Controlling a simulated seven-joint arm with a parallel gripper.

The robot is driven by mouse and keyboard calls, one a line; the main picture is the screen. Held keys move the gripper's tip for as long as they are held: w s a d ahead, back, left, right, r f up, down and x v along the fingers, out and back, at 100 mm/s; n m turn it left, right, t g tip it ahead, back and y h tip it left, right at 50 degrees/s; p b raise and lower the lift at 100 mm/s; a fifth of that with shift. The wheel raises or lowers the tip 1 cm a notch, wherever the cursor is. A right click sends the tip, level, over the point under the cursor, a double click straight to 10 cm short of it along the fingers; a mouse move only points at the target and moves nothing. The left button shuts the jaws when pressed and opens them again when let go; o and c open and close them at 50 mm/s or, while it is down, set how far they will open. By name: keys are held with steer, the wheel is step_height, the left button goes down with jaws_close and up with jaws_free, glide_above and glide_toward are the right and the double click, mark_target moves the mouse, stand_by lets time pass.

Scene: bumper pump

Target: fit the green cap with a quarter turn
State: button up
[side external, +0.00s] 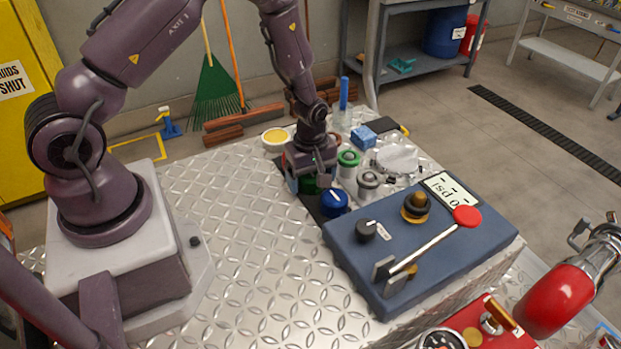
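My gripper (309,178) points down at the left end of the dark mat on the metal table. A dark green round piece (310,186), which may be the green cap, shows just under and between the fingers. The gripper body and fingers hide most of it. I cannot tell whether the fingers touch it. Another green-topped round part (349,158) with a pale centre stands upright just right of the gripper, apart from it. A grey-topped cylinder (369,180) stands in front of that part. A blue round cap or knob (334,201) sits in front of the gripper.
A blue control box (420,245) with a red-ended lever (466,217), knobs and a display lies front right. A yellow-filled dish (275,137), a blue block (363,137) and clear round parts (397,160) are close around. The patterned metal table (240,240) is clear at front left.

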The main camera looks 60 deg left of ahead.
steer(key=c, duration=0.8)
steer(key=shift+r, duration=4.55)
steer(key=shift+c, duration=0.2)
